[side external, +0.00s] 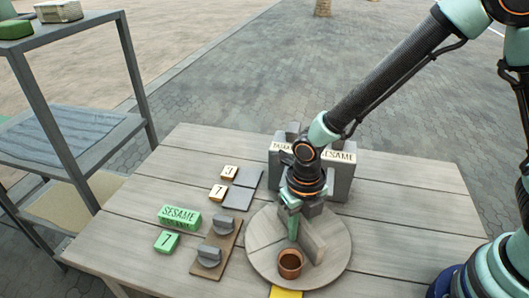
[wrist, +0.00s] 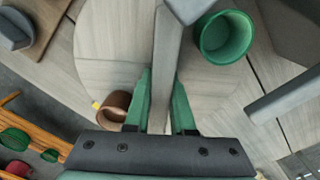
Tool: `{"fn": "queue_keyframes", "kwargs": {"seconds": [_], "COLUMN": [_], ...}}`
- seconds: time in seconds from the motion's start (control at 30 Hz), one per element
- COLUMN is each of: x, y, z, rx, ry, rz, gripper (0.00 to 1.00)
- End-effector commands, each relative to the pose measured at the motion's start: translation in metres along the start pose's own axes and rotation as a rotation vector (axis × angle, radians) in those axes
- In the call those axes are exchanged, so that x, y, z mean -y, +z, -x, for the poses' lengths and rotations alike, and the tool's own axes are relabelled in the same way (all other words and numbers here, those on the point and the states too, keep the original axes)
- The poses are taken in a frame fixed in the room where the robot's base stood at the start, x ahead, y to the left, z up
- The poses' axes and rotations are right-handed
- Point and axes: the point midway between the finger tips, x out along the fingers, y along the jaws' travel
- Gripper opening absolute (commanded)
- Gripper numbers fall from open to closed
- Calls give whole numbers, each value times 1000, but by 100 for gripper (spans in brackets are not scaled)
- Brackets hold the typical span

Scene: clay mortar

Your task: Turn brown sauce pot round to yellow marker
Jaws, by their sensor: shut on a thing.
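The brown sauce pot (side external: 290,263) stands on the round wooden turntable (side external: 262,240), near its front edge. It also shows in the wrist view (wrist: 114,108), left of my fingers and partly cut off by my gripper body. A grey upright divider (side external: 313,243) crosses the turntable. My gripper (side external: 292,222) is shut on this divider, with one green finger on each side in the wrist view (wrist: 162,88). The yellow marker (side external: 285,293) lies on the table just in front of the turntable, close to the brown pot. A green pot (wrist: 225,37) stands across the divider, hidden in the side view.
Grey blocks (side external: 343,175) lettered SESAME stand behind the turntable. The table's right side looks clear.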

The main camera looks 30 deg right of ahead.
Motion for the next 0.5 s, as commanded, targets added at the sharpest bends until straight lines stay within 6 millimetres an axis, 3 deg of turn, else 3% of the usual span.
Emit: {"fn": "queue_keyframes", "kwargs": {"seconds": [0.5], "x": [0], "y": [0], "z": [1], "rx": [-1], "ry": [-1], "rz": [43], "gripper": [0]}}
